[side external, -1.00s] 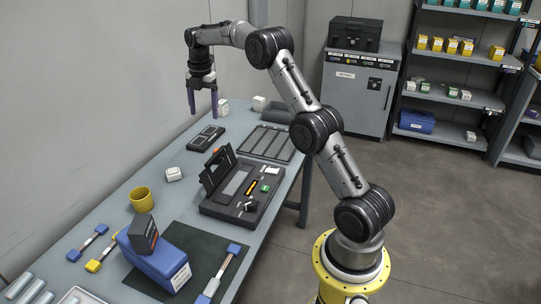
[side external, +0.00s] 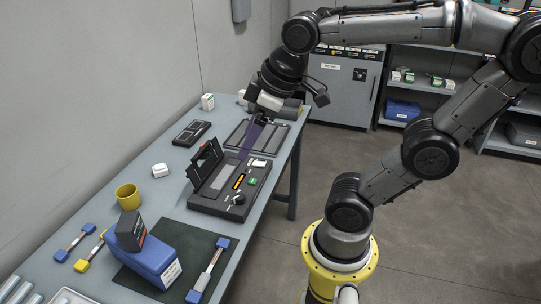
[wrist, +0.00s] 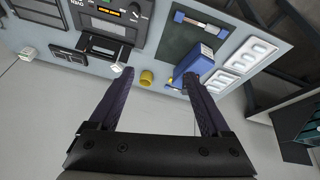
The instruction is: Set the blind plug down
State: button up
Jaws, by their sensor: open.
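I cannot pick out a blind plug for certain in either view. The black splicer case (side external: 213,208) lies on the bench with its lid raised. In it are an orange-lit strip (side external: 239,181), a small green piece (side external: 252,182) and a dark knob (side external: 238,199). My gripper (side external: 244,158) points down over the rear of this case in the side view; its height above it is hard to judge. In the wrist view my gripper (wrist: 160,72) has its two dark fingers wide apart with nothing between them. The splicer (wrist: 112,22) shows beyond the fingers there.
A yellow mug (side external: 128,196), a white block (side external: 160,170) and a blue box (side external: 153,259) with a dark box on it stand nearby. A dark mat (side external: 200,246) lies in front. A black slotted tray (side external: 282,132) is behind. Bare bench (side external: 163,207) lies left of the case.

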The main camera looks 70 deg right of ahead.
jog(key=s+f, duration=0.1)
jog(key=s+f+m, duration=0.1)
jog(key=s, duration=0.1)
jog(key=s+a+f+m, duration=0.1)
jog(key=shift+s+a+f+t, duration=0.1)
jog(key=shift+s+f+t, duration=0.05)
jog(key=shift+s+t, duration=0.15)
dwell(1.0)
